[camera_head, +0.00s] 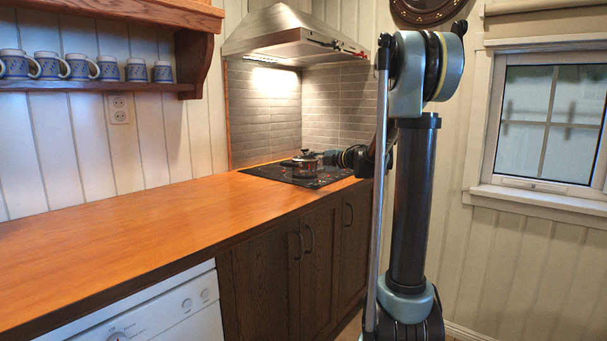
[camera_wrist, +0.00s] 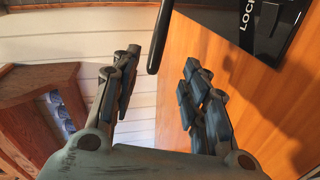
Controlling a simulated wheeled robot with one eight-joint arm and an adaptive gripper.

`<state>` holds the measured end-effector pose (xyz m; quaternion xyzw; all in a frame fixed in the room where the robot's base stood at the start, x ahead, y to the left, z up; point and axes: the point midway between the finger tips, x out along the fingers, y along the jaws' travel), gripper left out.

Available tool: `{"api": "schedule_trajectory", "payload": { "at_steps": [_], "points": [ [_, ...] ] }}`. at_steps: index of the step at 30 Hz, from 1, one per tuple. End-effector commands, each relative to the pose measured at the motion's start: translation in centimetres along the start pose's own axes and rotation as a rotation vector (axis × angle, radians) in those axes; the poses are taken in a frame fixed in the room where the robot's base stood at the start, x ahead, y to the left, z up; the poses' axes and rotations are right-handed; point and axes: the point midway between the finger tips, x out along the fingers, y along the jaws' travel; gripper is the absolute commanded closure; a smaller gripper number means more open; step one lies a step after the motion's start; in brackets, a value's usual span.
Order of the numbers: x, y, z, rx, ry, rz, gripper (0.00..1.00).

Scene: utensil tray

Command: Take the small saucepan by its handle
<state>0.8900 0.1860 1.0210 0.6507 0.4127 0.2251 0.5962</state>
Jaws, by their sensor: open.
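The small saucepan (camera_head: 304,168) is a shiny metal pot with a lid. It stands on the black cooktop (camera_head: 263,172) in the head view. A dark rod, which looks like its handle (camera_wrist: 161,35), hangs into the wrist view from the top. The rod's lower end lies in the gap between my two fingers, closer to the left one. My gripper (camera_wrist: 162,62) is open, with a finger on each side and visible space around the rod. In the head view my gripper (camera_head: 340,158) is just right of the saucepan, small and partly hidden by my arm.
The orange wooden counter (camera_head: 130,235) is bare left of the cooktop. A range hood (camera_head: 290,40) hangs above the cooktop. A shelf (camera_head: 100,87) with several patterned mugs is on the left wall. A window (camera_head: 550,120) is at the right.

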Motion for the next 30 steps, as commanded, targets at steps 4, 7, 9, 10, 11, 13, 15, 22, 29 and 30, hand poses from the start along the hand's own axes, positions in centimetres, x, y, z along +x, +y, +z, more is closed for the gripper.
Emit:
{"api": "schedule_trajectory", "payload": {
  "at_steps": [4,7,9,10,11,13,15,22,29,30],
  "points": [
    [2.8,0.0,-0.1,0.000,0.003,0.000,0.59],
    [4.4,0.0,-0.1,0.000,0.002,0.000,0.59],
    [5.3,0.0,0.0,0.000,0.001,0.000,0.59],
    [5.6,0.0,0.0,0.000,0.001,0.000,0.59],
    [5.8,0.0,0.0,-0.001,0.001,0.000,0.59],
    [6.3,0.0,0.0,0.000,0.000,0.000,0.59],
    [6.5,0.0,0.0,0.000,-0.001,0.001,0.59],
    [8.0,0.2,0.2,0.000,0.001,0.000,0.59],
    [11.1,0.3,0.4,0.000,0.001,0.001,0.59],
    [11.4,0.4,0.4,0.000,0.000,0.001,0.59]
  ]
}}
